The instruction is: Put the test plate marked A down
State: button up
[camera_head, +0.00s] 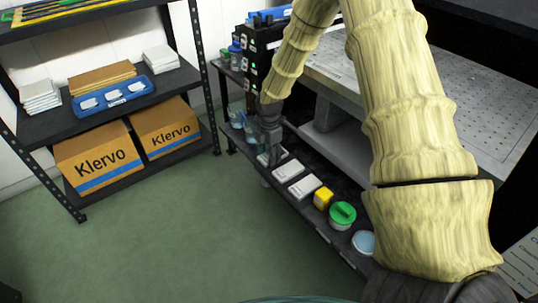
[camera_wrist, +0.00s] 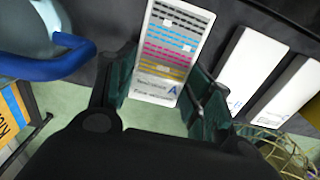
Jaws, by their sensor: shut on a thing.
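In the head view my gripper (camera_head: 270,138) points down over the far part of the low dark shelf (camera_head: 322,238), and the plate (camera_head: 270,157) shows there as a small pale piece. The plate's lower end overlaps the green floor in the wrist view. I cannot tell whether it touches the shelf.
Two white plates lie beside it, a nearer-left one (camera_head: 288,170) and another (camera_head: 304,187). A blue handle (camera_wrist: 45,66) is close on the left in the wrist view.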

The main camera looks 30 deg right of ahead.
jog(key=shift+f, duration=0.1)
jog(key=o, duration=0.8)
jog(key=shift+c, duration=0.2)
notch_tip(320, 180, up, 12)
jog(key=p, duration=0.2)
